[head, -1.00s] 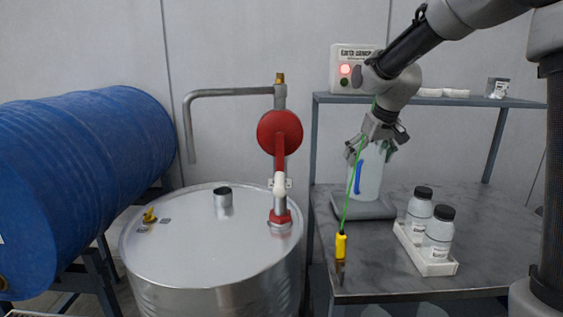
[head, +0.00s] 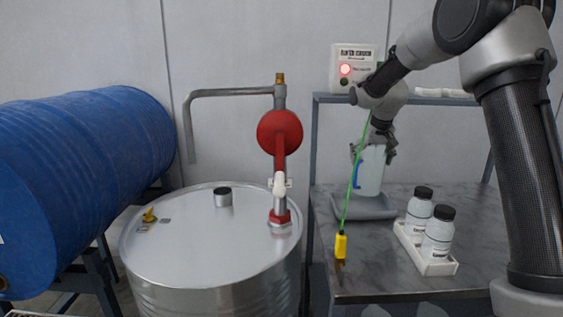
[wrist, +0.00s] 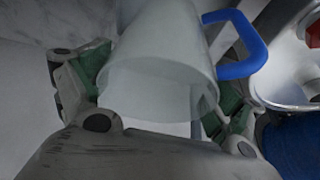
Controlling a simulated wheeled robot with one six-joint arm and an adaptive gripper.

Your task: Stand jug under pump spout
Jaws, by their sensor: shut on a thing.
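The jug (head: 370,174) is translucent white with a blue handle. My gripper (head: 373,148) is shut on its upper part, over the grey scale plate (head: 363,207) on the bench. I cannot tell whether the jug's base touches the plate. In the wrist view the jug (wrist: 160,75) sits between the green-padded fingers (wrist: 155,100), its blue handle at the right. The pump (head: 279,135) is red with a grey pipe, standing on a steel drum (head: 200,245). Its spout (head: 190,140) hangs down at the left end of the pipe, well left of the jug.
A white tray (head: 427,262) with two black-capped bottles (head: 437,232) is on the bench right of the scale. A green cable with a yellow clamp (head: 341,246) hangs at the bench's left. A control box (head: 353,67) shows a red light. A blue drum (head: 80,180) lies at left.

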